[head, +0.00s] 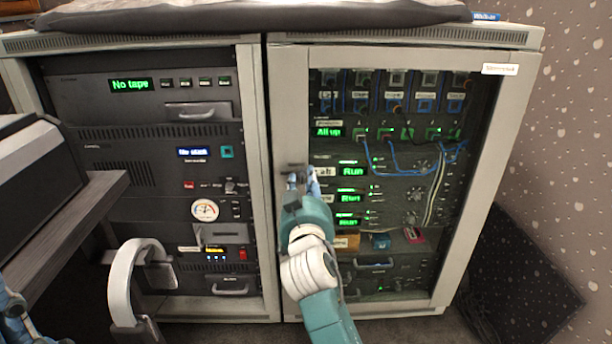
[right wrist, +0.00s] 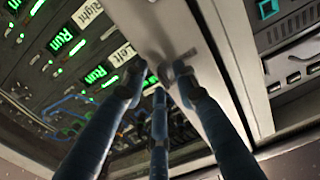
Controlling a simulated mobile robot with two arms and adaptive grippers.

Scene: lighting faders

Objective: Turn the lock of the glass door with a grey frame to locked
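The glass door with a grey frame (head: 288,105) covers the right-hand rack and looks closed. Its lock, a small dark knob (right wrist: 178,70), sits on the frame's left upright; in the head view (head: 291,167) it is partly hidden by my fingers. My right gripper (head: 303,185) is at that upright. In the right wrist view (right wrist: 158,80) its dark fingers stand apart, with nothing gripped between them. One fingertip is close to the knob; I cannot tell whether it touches. My left gripper (head: 14,308) shows only partly at the lower left edge, and its fingers are unclear.
Behind the glass are lit units and blue cables (head: 400,165). An uncovered rack (head: 150,145) with displays stands to the left. A white curved object (head: 122,280) stands in front of it. A dark desk edge (head: 70,230) is at the left.

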